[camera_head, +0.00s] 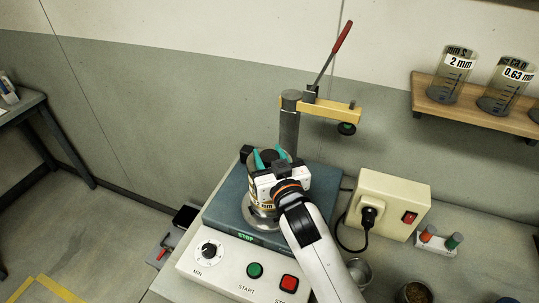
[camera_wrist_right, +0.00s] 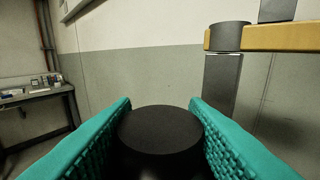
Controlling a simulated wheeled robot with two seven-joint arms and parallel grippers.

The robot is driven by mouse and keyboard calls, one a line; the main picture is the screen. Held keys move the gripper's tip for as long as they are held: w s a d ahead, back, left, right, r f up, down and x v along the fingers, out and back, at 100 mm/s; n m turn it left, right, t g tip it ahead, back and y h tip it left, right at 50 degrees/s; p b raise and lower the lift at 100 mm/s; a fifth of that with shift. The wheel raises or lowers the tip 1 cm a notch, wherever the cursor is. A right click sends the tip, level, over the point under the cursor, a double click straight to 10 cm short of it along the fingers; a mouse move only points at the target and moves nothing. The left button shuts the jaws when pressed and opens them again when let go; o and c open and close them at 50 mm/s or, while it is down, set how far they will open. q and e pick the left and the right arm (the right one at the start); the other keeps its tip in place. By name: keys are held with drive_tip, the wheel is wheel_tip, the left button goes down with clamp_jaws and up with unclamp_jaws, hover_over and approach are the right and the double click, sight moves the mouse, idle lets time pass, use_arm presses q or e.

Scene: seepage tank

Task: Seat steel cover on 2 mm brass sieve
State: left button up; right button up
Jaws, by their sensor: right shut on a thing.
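My right gripper (camera_head: 268,157) is above the shaker, with its teal fingers closed on the sides of a dark round knob. The knob (camera_wrist_right: 160,130) shows between the two fingers in the right wrist view, and it looks like the grip of the steel cover. The rest of the cover is hidden by my gripper. Just below is the brass sieve (camera_head: 265,206), with part of an "mm" label showing, on the shaker's round base. Whether the cover touches the sieve rim cannot be seen. My left gripper is not in view.
The blue-topped shaker (camera_head: 222,205) has a dial and START and STOP buttons. A post with a yellow clamp arm (camera_head: 330,107) and red lever stands behind. A wooden shelf (camera_head: 470,105) with labelled jars is at right. A cream switch box (camera_head: 390,200) stands right of the shaker.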

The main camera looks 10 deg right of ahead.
drive_tip(key=shift+f, duration=0.15)
drive_tip(key=o, duration=1.2)
drive_tip(key=shift+s, duration=0.1)
drive_tip(key=shift+s+f, duration=0.1)
drive_tip(key=shift+s, duration=0.1)
drive_tip(key=s+b, duration=0.1)
drive_tip(key=s, duration=0.2)
drive_tip(key=s+b, duration=0.1)
drive_tip(key=s, duration=0.3)
drive_tip(key=s+d+r+b, duration=0.1)
drive_tip(key=s+b, duration=0.1)
drive_tip(key=s, duration=0.2)
drive_tip(key=shift+s, duration=0.25)
drive_tip(key=shift+f, duration=0.1)
